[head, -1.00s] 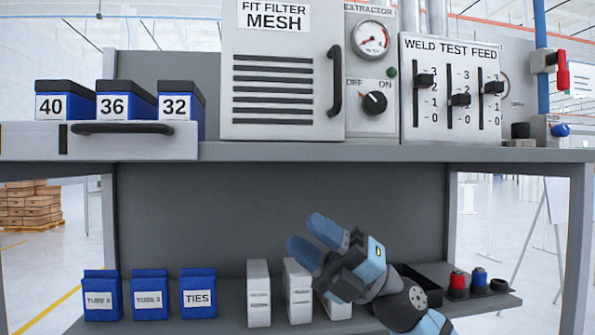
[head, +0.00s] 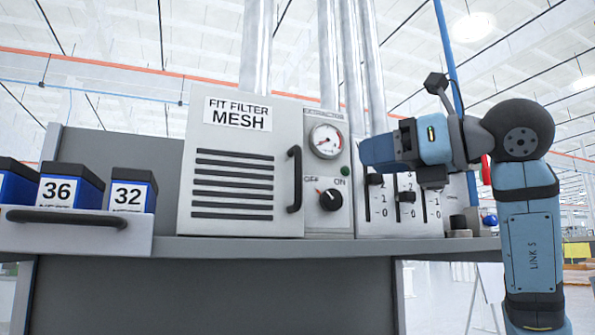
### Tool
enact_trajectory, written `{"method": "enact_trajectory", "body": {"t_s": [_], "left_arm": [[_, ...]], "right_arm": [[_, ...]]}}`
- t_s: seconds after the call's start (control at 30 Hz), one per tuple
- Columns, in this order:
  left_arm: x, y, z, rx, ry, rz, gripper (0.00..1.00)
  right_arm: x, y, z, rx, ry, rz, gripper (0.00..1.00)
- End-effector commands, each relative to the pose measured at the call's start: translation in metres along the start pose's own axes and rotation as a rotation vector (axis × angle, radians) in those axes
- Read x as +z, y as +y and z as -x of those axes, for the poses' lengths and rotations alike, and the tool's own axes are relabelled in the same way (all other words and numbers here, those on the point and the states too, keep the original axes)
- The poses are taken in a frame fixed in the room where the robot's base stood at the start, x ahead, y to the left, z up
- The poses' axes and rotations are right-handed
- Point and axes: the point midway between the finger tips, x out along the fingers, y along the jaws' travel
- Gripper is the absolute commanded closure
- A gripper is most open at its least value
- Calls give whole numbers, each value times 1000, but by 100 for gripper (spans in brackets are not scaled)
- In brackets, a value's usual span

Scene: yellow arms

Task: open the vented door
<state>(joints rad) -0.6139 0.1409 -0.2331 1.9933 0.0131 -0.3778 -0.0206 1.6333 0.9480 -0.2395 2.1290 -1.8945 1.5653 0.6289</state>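The vented door (head: 234,185) is a grey panel with several dark horizontal slots and a "FIT FILTER MESH" label. It appears shut. Its black vertical handle (head: 294,180) is on its right side. My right gripper (head: 372,152) is raised to the right of the handle, in front of the gauge panel's right edge and the slider panel. Its blue fingers point left toward the handle and are apart from it. From this side the fingers overlap, so their gap cannot be seen. My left gripper is not in view.
A round gauge (head: 326,140) and an OFF/ON knob (head: 331,199) are right of the door. My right arm partly hides the slider panel (head: 402,212). Blue boxes (head: 133,190) stand in a drawer with a black handle (head: 75,217) at left. The shelf edge (head: 330,247) runs below.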

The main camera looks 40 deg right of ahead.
Motion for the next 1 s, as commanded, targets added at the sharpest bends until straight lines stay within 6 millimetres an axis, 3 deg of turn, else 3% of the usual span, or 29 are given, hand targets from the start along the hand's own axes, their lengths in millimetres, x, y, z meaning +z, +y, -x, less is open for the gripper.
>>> {"method": "enact_trajectory", "body": {"t_s": [0.17, 0.6, 0.8, 1.0], "left_arm": [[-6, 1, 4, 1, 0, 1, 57], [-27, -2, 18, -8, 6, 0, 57], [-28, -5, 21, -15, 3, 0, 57], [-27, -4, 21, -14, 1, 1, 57]], "right_arm": [[1, 0, -21, 0, 5, -1, 61], [2, 1, -110, 3, 4, -1, 61], [0, 1, -132, 2, 4, -1, 61], [0, 0, -137, 1, 2, 0, 61]]}}
